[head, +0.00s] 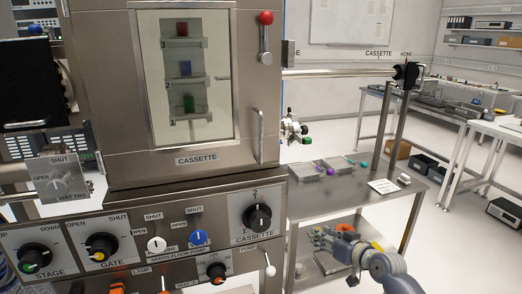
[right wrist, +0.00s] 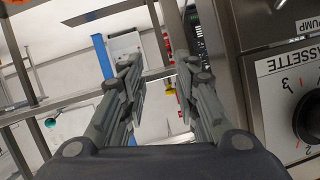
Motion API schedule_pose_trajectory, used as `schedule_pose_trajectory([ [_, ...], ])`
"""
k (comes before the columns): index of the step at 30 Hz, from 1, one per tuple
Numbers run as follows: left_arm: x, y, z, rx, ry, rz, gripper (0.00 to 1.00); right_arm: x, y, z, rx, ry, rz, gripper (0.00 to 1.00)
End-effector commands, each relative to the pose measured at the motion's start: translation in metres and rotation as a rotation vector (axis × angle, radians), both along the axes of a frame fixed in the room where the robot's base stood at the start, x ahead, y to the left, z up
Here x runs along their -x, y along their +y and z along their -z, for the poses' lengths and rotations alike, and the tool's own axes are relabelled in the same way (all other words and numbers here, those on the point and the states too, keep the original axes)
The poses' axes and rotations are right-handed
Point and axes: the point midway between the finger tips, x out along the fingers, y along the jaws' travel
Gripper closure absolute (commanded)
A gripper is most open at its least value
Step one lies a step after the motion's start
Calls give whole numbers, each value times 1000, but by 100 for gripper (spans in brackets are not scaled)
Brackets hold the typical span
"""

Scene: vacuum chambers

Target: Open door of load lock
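The load lock is the steel chamber labelled CASSETTE, and its door (head: 240,120) looks closed. Through its window three numbered levels show red, blue and green pieces. A vertical bar handle (head: 260,136) is on the door's right side. A lever with a red ball (head: 266,18) is above it, near the upper right corner. My right gripper (head: 326,240) is low at the right, below and away from the handle, in front of the side table. In the right wrist view its fingers (right wrist: 158,72) are apart with nothing between them. My left gripper is not in view.
A control panel with knobs, including the CASSETTE knob (head: 257,217), is below the door; that knob also shows close by in the right wrist view (right wrist: 310,117). A side table (head: 335,205) holds small trays. A horizontal rod (head: 340,73) extends right. Floor is clear farther right.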

Motion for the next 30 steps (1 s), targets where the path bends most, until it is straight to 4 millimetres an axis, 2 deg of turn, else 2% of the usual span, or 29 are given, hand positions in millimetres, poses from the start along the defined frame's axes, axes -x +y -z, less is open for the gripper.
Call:
schedule_pose_trajectory([
  [1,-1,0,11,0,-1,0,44,-9,13,-60,-20,-88,-57,71],
  [2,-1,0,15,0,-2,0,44,-9,22,-91,-34,-126,-93,71],
  [3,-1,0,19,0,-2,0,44,-6,35,-132,-45,-177,-143,71],
  [6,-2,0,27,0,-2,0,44,17,63,-216,-63,-282,-266,71],
  [9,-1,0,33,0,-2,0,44,45,85,-273,-64,-357,-370,71],
  [10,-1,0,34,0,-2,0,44,54,90,-284,-63,-372,-395,71],
  [13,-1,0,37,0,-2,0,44,74,101,-311,-59,-408,-454,71],
  [17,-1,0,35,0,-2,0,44,82,110,-324,-58,-422,-484,71],
  [23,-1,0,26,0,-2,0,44,66,132,-327,-60,-421,-485,71],
  [30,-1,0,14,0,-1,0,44,36,169,-326,-62,-421,-483,71],
])
